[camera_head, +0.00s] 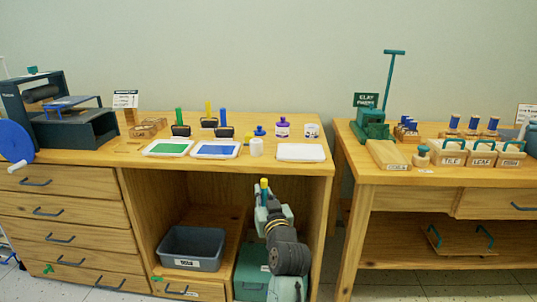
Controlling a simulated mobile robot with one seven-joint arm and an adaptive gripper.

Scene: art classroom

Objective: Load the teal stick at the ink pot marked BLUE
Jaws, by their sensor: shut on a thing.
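My gripper (264,194) is low in front of the left table's open bay, pointing up. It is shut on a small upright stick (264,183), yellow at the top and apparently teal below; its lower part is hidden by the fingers. Ink pots stand on the table above and behind my gripper: a purple-lidded pot (282,128), a white pot with a dark label (311,132), and a small white pot (257,148). A small blue piece (260,131) stands behind the small white pot. Labels are too small to read, so I cannot tell which says BLUE.
A green ink tray (168,148), a blue ink tray (214,150) and a blank white tray (301,152) line the table's front. Rollers with green, yellow and blue handles (223,124) stand behind. A grey bin (192,249) sits below. The right table (436,176) stands across a narrow gap.

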